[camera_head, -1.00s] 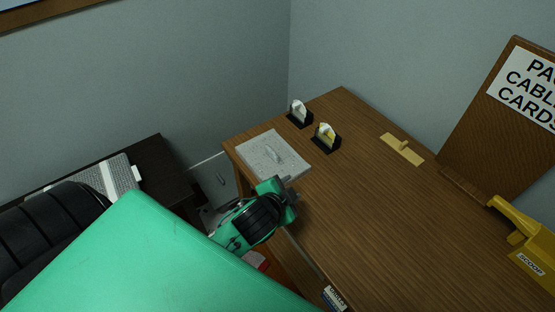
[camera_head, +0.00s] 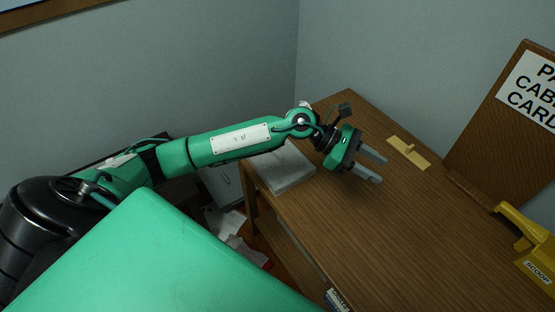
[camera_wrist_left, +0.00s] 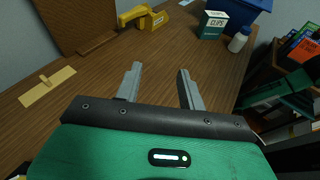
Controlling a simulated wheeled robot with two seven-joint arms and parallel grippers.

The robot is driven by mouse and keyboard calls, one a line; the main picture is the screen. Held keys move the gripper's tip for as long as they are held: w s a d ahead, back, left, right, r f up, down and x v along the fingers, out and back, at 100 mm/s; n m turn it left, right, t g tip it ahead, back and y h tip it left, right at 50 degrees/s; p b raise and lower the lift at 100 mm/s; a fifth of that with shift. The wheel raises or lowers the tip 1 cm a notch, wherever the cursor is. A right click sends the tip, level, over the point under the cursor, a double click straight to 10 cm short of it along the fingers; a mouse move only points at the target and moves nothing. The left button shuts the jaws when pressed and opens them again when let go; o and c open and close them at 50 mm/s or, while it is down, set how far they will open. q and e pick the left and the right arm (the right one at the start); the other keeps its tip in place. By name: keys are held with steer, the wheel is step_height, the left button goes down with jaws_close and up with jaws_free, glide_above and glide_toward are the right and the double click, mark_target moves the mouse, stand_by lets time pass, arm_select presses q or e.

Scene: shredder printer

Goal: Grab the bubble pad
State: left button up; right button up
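A flat grey speckled pad (camera_head: 287,172) that looks like the bubble pad lies at the left end of the brown desk. My left forearm crosses over it and hides its far part and the handle on top. My left gripper (camera_head: 383,169) is to the right of the pad, apart from it, above the desk top. Its two grey fingers are spread and empty. The left wrist view also shows the gripper (camera_wrist_left: 159,70) open, with only bare desk between the fingers. The pad does not show in that view. My right gripper is not in view.
A pale yellow flat piece with a knob (camera_head: 408,152) lies at the desk's back. A brown sign board (camera_head: 480,150) and a yellow scoop (camera_head: 522,226) are at right. The left wrist view shows a clips box (camera_wrist_left: 212,25), white bottle (camera_wrist_left: 238,39) and blue bin (camera_wrist_left: 250,8). The desk's middle is clear.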

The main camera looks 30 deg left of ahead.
arm_select(q)
steer(key=w+a+f+m+g+y, duration=0.1)
steer(key=a+f+m+y, duration=0.1)
steer(key=a+y, duration=0.15)
steer(key=w+a+f+m+y, duration=0.1)
steer(key=a+f+m+y, duration=0.1)
steer(key=a, duration=0.3)
steer(key=m+g+y+p, duration=0.1)
steer(key=m+g+y, duration=0.1)
steer(key=y, duration=0.7)
glide_above(277, 151)
step_height(277, 151, down, 6)
steer(key=shift+w+f, duration=0.1)
steer(key=shift+f, duration=0.6)
steer(key=shift+f+p, duration=0.3)
step_height(277, 151, down, 4)
steer(key=shift+d+r+p, duration=0.1)
steer(key=shift+r+p, duration=0.05)
steer(key=shift+p, duration=0.4)
steer(key=shift+f, duration=0.5)
jaws_close()
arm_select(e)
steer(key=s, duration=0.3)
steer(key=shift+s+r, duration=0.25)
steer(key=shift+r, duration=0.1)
